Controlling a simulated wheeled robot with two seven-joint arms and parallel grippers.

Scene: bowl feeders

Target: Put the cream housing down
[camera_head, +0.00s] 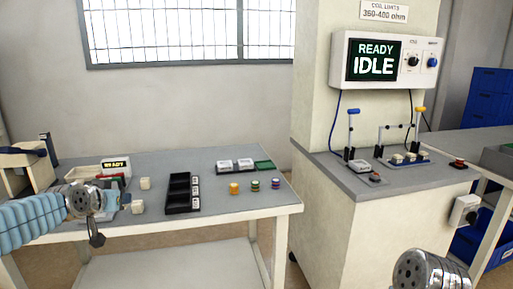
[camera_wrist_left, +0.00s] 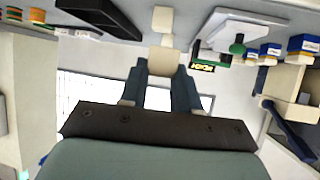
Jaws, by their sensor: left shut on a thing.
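My left gripper (camera_head: 125,202) is over the left part of the grey table. It is shut on a cream housing (camera_head: 137,207), a small block at its fingertips. The wrist view shows the held housing (camera_wrist_left: 161,61) between the two dark fingers (camera_wrist_left: 160,82). A second cream housing (camera_head: 145,183) sits just beyond, and it also shows in the wrist view (camera_wrist_left: 163,20). I cannot tell whether the held housing touches the table. Only part of my right arm shows at the bottom right; its gripper is out of frame.
A black compartment tray (camera_head: 181,193) stands right of the held housing. Orange, green and purple coils (camera_head: 254,185) are further right. A white tray (camera_head: 83,173) and a READY display (camera_head: 116,164) are at the back left. The table front (camera_head: 230,207) is bare.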

